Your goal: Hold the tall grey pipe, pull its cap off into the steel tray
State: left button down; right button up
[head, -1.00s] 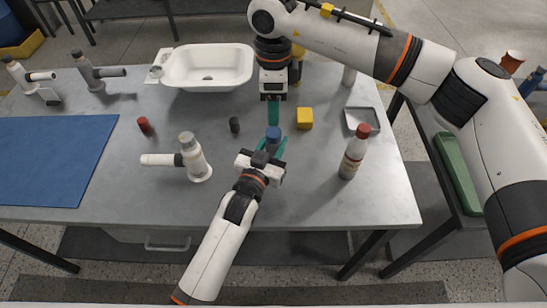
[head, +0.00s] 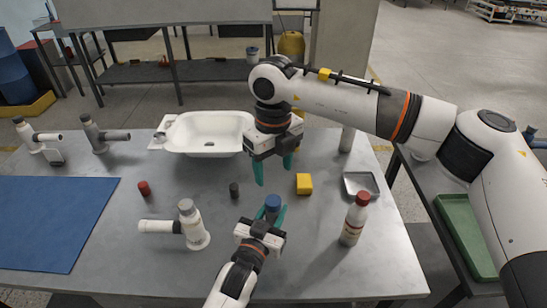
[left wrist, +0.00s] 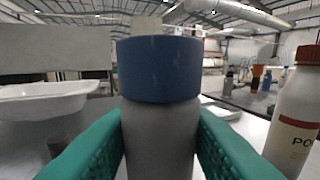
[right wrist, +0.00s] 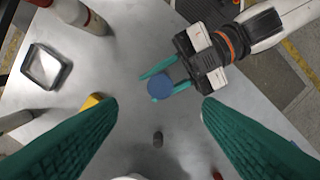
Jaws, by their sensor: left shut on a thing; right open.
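The tall grey pipe (left wrist: 160,140) stands upright with its blue cap (left wrist: 160,68) on top in the left wrist view. The cap also shows in the head view (head: 273,203) and from above in the right wrist view (right wrist: 160,87). My left gripper (head: 274,212) is shut on the pipe just below the cap. My right gripper (head: 273,172) is open and empty, above the table and beyond the pipe, with its fingers pointing down. The steel tray (head: 361,185) lies to the right on the table and looks empty; it also shows in the right wrist view (right wrist: 46,67).
A yellow block (head: 304,184) lies between pipe and tray. A red-capped bottle (head: 355,220) stands at the right. A small dark cylinder (head: 234,190), a red one (head: 144,188) and a white pipe fitting (head: 193,225) are left. A white basin (head: 208,132) is behind.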

aim_at(274, 200)
notch_tip(274, 200, down, 10)
jog(key=shift+r, duration=0.15)
dwell(0.3)
jog(key=c, duration=1.2)
jog(key=shift+r, duration=0.2)
jog(key=shift+r, duration=1)
